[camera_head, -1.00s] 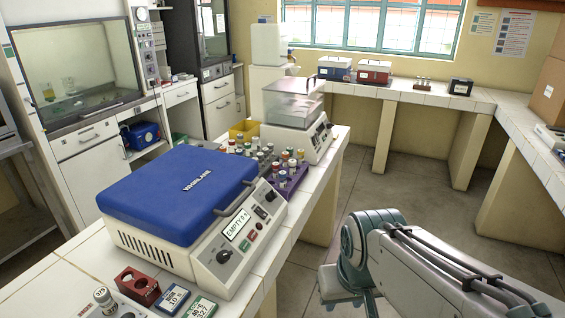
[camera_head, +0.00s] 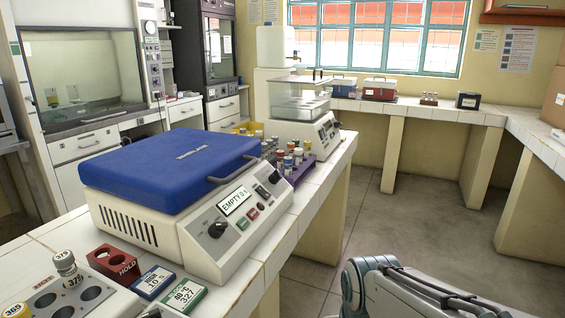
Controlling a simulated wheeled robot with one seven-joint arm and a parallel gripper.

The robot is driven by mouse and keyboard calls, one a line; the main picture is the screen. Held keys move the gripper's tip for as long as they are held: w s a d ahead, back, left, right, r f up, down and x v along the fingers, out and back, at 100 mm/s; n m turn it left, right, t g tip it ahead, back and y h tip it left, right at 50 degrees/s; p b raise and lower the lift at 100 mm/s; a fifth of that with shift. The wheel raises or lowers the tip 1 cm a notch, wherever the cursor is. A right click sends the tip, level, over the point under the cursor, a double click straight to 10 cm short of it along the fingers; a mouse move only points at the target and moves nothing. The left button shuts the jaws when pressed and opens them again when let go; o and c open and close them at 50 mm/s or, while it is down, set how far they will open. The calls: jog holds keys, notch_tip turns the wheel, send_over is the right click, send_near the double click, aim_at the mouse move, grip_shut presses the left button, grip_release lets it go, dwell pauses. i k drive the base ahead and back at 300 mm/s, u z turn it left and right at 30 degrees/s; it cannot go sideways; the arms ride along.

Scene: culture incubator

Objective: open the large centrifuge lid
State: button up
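The large centrifuge (camera_head: 210,245) stands on the white tiled bench at left centre, with a cream body. Its blue lid (camera_head: 170,165) is closed down on the body. A grey handle (camera_head: 233,168) sits at the lid's front right edge. The sloped front panel carries a display reading "EMPTY" (camera_head: 235,201), dark knobs and small coloured buttons. My arm shows at the bottom right, apart from the centrifuge and lower than the lid. My gripper is not in view.
A red "HOLD" block (camera_head: 115,262), labelled blocks and a tube rack (camera_head: 75,300) lie in front of the centrifuge. A purple rack (camera_head: 300,172) of tubes and a smaller clear-lidded machine (camera_head: 303,125) stand behind it. The floor (camera_head: 420,225) right of the bench is clear.

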aim_at(167, 172)
jog(key=z, duration=1.75)
jog(key=i, duration=1.7)
jog(key=u, duration=2.75)
